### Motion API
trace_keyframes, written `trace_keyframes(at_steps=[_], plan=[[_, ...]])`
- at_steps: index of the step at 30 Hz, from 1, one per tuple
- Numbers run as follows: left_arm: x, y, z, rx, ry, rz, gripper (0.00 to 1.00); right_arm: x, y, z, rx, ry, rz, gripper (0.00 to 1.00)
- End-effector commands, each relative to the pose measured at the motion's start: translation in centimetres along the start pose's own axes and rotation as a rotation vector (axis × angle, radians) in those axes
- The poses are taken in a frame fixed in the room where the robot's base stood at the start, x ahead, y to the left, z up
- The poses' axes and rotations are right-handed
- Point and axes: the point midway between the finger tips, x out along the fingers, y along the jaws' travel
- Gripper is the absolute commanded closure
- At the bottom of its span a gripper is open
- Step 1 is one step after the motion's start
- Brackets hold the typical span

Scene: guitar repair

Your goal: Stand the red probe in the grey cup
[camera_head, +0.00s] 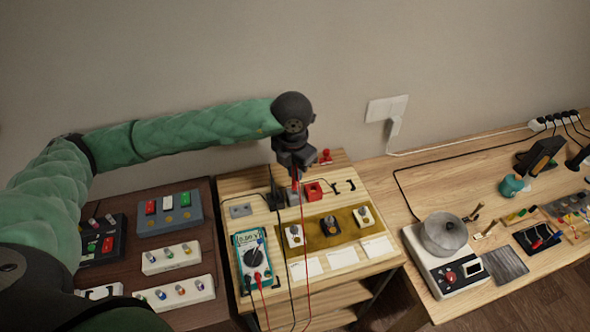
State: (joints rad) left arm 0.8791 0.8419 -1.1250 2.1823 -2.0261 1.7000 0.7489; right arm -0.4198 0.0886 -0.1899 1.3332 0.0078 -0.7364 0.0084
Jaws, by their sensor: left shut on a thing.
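My left gripper (296,170) points down over the back of the middle wooden table and is shut on the red probe (296,184). Only a short red part of the probe shows below the jaws; the rest is hidden. The grey cup (292,198) is small and stands under the probe, to the left of a red cup (313,192). I cannot tell whether the probe's tip is inside the grey cup or just above it. A thin red lead (307,260) hangs from the probe toward the table's front. My right gripper is not in view.
A teal multimeter (253,256) with leads lies at the front left. A black probe-like piece (274,193) is left of the grey cup. An olive mat (345,219) carries small switch blocks. A red knobbed thing (326,156) stands behind. A scale with a metal bowl (443,233) is right.

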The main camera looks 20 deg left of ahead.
Motion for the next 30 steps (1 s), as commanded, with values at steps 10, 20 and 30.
trace_keyframes(at_steps=[10,20,30], plan=[[0.07,-0.02,0.01,0.0,0.0,0.0,1.0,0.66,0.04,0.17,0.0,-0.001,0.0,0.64],[-0.02,-0.02,0.02,0.0,-0.001,0.0,1.0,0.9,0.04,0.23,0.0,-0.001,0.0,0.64],[0.04,-0.02,0.02,0.0,-0.001,0.0,1.0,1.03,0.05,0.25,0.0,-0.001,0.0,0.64]])
